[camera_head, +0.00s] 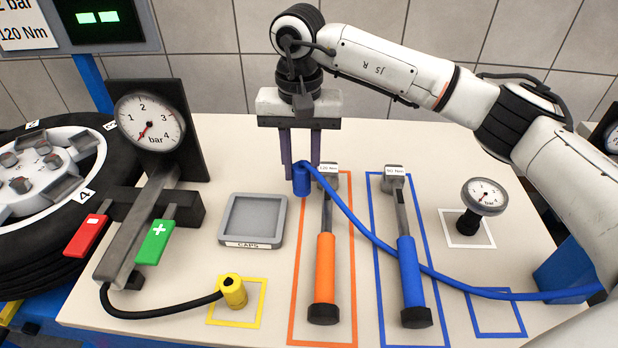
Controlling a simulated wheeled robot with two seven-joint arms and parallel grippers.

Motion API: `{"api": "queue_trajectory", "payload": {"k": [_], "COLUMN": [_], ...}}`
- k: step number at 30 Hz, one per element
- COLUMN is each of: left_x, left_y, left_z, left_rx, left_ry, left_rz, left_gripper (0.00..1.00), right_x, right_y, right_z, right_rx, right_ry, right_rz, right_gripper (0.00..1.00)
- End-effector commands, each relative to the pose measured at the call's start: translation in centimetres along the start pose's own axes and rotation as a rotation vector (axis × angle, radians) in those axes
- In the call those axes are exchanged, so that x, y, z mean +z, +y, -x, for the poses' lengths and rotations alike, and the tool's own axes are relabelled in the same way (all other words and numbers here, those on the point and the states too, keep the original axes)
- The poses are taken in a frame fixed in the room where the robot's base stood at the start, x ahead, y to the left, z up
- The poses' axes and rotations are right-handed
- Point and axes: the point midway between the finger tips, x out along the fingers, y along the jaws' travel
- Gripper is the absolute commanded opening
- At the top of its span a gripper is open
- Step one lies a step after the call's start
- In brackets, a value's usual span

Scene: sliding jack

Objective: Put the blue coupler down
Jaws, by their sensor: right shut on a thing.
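The blue coupler (302,181) is a short blue cylinder on the end of a blue hose (371,238). My right gripper (301,165) points down and is shut on the coupler, near the top end of the orange outline. The coupler appears to hang above the table, though its exact height is hard to tell. My left gripper is not in view.
The orange-handled wrench (325,268) and blue-handled wrench (409,270) lie in their outlines. A grey caps tray (281,229), yellow coupler (233,291) and dial gauge (485,196) stand nearby. A large gauge (150,121) with red and green pedals and a wheel (40,180) are left.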

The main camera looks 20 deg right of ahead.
Motion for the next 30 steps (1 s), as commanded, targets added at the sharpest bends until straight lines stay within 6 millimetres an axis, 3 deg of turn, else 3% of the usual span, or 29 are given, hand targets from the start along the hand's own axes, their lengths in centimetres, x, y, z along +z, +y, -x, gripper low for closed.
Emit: {"api": "queue_trajectory", "payload": {"k": [10, 22, 23, 30], "left_x": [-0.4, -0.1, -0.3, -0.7], "left_y": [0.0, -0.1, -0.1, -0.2], "left_z": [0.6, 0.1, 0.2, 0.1], "left_rx": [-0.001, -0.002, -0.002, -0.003], "left_ry": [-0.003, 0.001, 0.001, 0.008], "left_rz": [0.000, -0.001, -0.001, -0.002], "left_gripper": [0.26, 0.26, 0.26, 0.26], "right_x": [0.0, -0.1, -0.1, -0.1], "right_y": [0.1, 0.1, 0.1, 0.1], "right_z": [-3.8, -4.6, -4.5, -4.4], "right_rx": [0.000, -0.001, -0.001, -0.001], "right_ry": [-0.001, 0.002, 0.002, 0.001], "right_rz": [-0.001, -0.001, -0.001, -0.001], "right_gripper": [0.00, 0.00, 0.32, 0.35]}}
